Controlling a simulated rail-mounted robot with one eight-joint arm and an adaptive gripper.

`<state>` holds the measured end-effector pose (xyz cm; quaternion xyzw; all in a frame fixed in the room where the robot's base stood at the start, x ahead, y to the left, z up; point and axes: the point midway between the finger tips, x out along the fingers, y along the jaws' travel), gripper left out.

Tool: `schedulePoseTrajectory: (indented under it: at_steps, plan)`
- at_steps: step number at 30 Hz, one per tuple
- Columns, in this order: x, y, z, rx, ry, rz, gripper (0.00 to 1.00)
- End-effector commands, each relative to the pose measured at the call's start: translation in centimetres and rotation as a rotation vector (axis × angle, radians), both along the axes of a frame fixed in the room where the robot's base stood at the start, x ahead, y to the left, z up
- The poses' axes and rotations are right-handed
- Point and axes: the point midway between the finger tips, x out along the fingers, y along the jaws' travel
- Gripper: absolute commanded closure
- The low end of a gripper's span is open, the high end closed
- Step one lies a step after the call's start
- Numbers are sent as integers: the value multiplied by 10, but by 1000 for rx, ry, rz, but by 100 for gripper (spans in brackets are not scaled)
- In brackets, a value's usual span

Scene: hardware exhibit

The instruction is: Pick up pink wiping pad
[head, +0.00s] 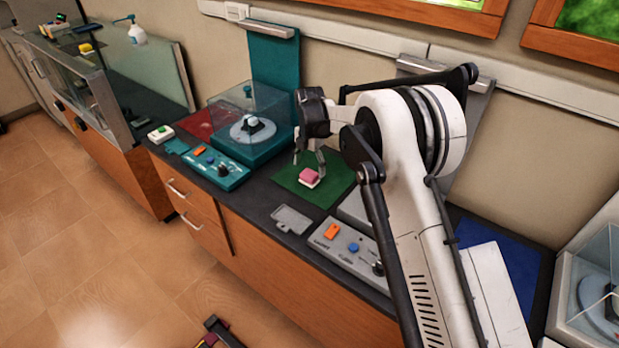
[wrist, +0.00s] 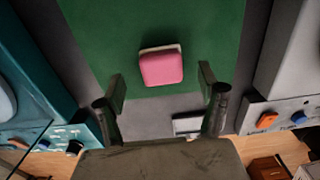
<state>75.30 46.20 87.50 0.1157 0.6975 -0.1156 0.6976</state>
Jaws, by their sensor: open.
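The pink wiping pad (head: 309,175) lies on a green mat (head: 288,180) on the dark counter, with a white layer showing at its edge. In the wrist view the pad (wrist: 162,68) is on the green mat (wrist: 100,30), ahead of the fingertips and roughly centred between them. My gripper (head: 309,158) points down over the mat, close above the pad in the head view. In the wrist view my gripper (wrist: 162,85) has its two fingers wide apart with nothing between them. I cannot tell the exact height of the fingertips above the pad.
A teal machine with a clear cover (head: 245,120) stands left of the mat, with a teal button panel (head: 212,168) in front. A grey control panel (head: 345,250) and a small grey plate (head: 291,219) lie nearer the counter's front edge. A blue mat (head: 500,250) is to the right.

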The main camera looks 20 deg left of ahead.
Motion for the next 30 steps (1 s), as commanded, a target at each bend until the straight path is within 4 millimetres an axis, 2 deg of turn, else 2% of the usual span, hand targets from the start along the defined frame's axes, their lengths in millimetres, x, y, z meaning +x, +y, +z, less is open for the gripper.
schedulePoseTrajectory:
  at_steps: [9,16,27,30]
  plan:
    - [-3,-1,-40,0,0,0,29]
    - [-3,-1,-42,0,0,0,29]
    - [-3,-1,-41,0,0,0,75]
    - [-3,-1,-41,0,0,0,75]
